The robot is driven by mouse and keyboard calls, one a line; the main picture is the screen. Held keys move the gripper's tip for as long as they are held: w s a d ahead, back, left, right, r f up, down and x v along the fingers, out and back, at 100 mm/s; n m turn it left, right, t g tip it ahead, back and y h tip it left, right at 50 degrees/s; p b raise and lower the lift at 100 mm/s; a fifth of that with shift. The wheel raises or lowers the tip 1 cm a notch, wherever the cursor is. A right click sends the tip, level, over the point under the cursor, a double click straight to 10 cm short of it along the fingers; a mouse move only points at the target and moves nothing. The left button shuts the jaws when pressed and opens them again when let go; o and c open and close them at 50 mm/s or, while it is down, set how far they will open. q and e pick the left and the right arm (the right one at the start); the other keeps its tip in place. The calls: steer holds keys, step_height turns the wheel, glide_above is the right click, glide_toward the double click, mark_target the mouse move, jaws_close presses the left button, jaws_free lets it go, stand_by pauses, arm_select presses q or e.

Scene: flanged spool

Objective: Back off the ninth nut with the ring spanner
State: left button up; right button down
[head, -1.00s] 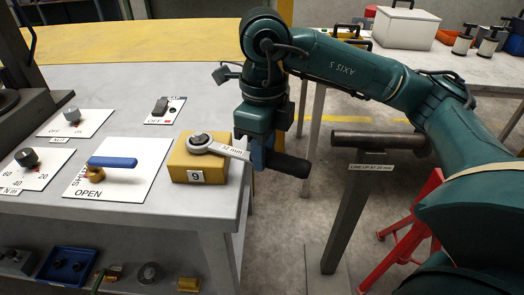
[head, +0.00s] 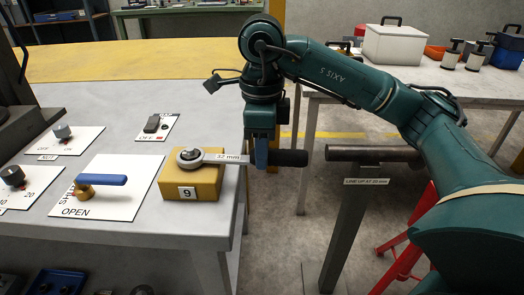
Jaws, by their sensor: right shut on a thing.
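The ring spanner (head: 222,158), marked 32 mm, has its ring end over the nut (head: 190,154) on top of the yellow block (head: 205,186) labelled 9. The ring hides most of the nut. The spanner's shaft points right, and its black handle (head: 290,158) sticks out past the bench edge. My right gripper (head: 261,160) comes down from above and is shut on the spanner near the start of the handle. My left gripper is not in view.
A panel with a blue-handled valve (head: 102,180) marked OPEN lies left of the block. A switch plate (head: 157,127) is behind it. A pipe on a stand (head: 372,153) stands to the right, beyond the bench edge. The aisle between is clear floor.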

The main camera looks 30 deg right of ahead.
steer(key=shift+r+p, duration=2.15)
steer(key=shift+r, duration=0.85)
